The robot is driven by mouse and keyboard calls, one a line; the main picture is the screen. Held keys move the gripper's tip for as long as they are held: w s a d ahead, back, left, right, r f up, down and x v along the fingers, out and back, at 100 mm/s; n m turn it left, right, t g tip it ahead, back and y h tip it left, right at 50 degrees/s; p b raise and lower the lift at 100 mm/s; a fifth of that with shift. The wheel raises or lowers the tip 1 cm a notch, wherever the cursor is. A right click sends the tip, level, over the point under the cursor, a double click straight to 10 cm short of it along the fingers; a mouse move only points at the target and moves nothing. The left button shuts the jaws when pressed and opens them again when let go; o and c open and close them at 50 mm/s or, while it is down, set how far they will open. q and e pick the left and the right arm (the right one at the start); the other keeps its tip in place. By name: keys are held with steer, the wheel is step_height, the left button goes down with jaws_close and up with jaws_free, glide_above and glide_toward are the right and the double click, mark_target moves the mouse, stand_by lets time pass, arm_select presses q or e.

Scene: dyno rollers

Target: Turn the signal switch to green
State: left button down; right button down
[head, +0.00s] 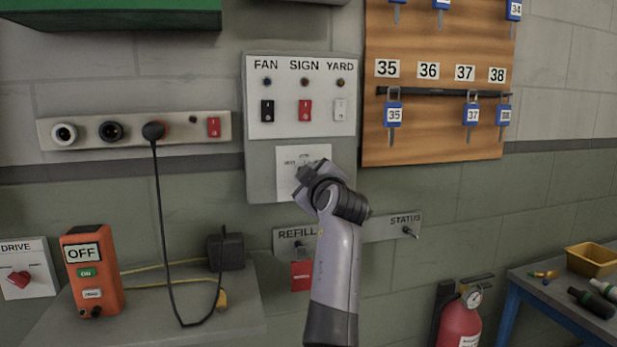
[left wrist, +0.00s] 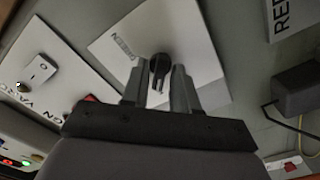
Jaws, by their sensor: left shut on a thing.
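The signal switch is a white plate (head: 287,183) on the lower grey part of the wall panel, with small lettering that is hard to read in the head view. My left gripper (head: 306,176) is in front of the plate and hides the knob there. In the left wrist view the white plate (left wrist: 185,35) shows tilted, with a partly readable word that looks like GREEN. The dark round knob (left wrist: 160,66) sits between the fingertips of my left gripper (left wrist: 160,83), which is shut on it. Which way the knob points I cannot tell surely. My right gripper is not in view.
Above the plate is a FAN, SIGN, YARD switch panel (head: 302,95). A REFILL sign (head: 296,234) and STATUS plate (head: 391,227) are below. A key board (head: 440,130) is at right, a socket strip (head: 85,131) at left. An orange box (head: 91,270) stands on the bench.

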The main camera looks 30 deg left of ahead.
arm_select(q)
steer(key=shift+w+d+r+m+p, duration=0.1)
steer(key=shift+m+p, duration=1.2)
steer(key=shift+m, duration=3.5)
steer(key=shift+w+m+p, duration=0.1)
steer(key=shift+m+p, duration=1.2)
steer(key=shift+m, duration=3.5)
steer(key=c, duration=1.2)
jaws_free()
steer(key=shift+o, duration=0.2)
